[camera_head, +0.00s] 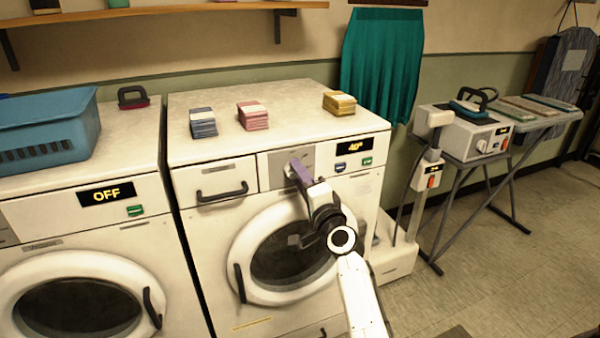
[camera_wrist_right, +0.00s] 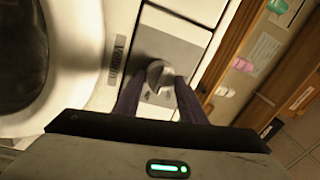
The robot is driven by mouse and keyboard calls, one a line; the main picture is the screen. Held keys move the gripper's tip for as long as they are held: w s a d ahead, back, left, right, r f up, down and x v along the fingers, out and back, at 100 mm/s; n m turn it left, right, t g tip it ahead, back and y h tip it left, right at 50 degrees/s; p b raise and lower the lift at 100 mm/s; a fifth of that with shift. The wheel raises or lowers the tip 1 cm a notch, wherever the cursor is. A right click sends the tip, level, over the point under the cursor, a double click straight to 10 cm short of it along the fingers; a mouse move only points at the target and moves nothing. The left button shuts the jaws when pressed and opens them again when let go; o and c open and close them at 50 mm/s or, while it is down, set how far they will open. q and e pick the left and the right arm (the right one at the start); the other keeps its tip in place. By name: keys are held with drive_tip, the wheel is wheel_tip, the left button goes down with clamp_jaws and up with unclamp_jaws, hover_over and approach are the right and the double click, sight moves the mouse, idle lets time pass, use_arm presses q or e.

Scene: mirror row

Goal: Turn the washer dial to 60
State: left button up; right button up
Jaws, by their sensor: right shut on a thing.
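The washer (camera_head: 285,215) in the middle is white with a round door, and its display (camera_head: 355,146) reads 40°. Its dial sits on the grey panel left of the display, mostly hidden by my gripper in the head view. In the right wrist view the round grey dial (camera_wrist_right: 159,75) lies between my fingers. My right gripper (camera_head: 298,172) reaches up to the panel from the front and is shut on the dial; its fingers also show in the right wrist view (camera_wrist_right: 158,92). My left gripper is not in view.
Another washer (camera_head: 84,235) at left has a display reading OFF, with a blue basket (camera_head: 45,130) on top. Blue, pink and yellow stacks (camera_head: 253,115) lie on the middle washer. An ironing board (camera_head: 530,112) stands at right. The floor in front of it is clear.

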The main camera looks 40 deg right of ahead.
drive_tip(key=shift+a+m+g+h+p, duration=0.2)
drive_tip(key=shift+m+p, duration=0.4)
drive_tip(key=shift+m, duration=1.55)
drive_tip(key=shift+d+m+g+h+p, duration=0.15)
drive_tip(key=shift+m+h+p, duration=0.3)
drive_tip(key=shift+m, duration=1.65)
drive_tip(key=shift+a+m+g+h+p, duration=0.15)
drive_tip(key=shift+m+p, duration=0.55)
drive_tip(key=shift+m, duration=1.45)
drive_tip(key=o, duration=1.1)
drive_tip(key=shift+w, duration=0.1)
drive_tip(key=shift+c, duration=0.2)
drive_tip(key=shift+f, duration=0.15)
